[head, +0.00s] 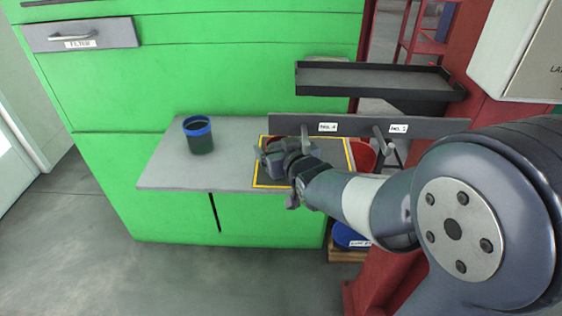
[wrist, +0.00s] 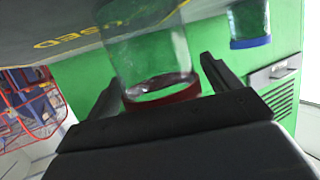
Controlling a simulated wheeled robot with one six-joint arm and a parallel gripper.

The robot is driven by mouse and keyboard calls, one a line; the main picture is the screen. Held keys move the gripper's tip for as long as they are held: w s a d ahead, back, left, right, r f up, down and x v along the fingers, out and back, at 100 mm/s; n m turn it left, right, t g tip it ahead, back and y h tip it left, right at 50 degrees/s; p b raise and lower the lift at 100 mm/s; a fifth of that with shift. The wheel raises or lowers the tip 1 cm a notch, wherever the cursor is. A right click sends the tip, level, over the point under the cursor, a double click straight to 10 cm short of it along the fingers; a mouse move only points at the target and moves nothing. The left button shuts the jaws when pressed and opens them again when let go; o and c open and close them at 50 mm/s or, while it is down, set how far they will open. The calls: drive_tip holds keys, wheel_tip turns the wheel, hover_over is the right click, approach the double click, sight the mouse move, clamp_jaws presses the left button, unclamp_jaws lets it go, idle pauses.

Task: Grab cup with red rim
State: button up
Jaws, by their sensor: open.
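The cup with a red rim (wrist: 163,92) is a clear glass cup on the grey shelf. It shows close up in the wrist view, where the picture is turned over and the shelf is at the top. In the head view my gripper (head: 268,156) largely hides it, inside the yellow-outlined square (head: 350,158). My gripper (wrist: 162,74) is open, with one finger on each side of the cup near its rim. I cannot tell whether either finger touches the glass.
A cup with a blue rim (head: 199,137) stands to the left on the grey shelf (head: 165,172); it also shows in the wrist view (wrist: 250,42). A grey bar with hooks (head: 360,126) and a black tray (head: 380,80) are at the right, close to my arm.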

drive_tip(key=shift+w+a+f, duration=0.2)
drive_tip(key=shift+w, duration=0.25)
drive_tip(key=shift+c, duration=0.4)
drive_tip(key=c, duration=1)
drive_tip(key=shift+r, duration=0.1)
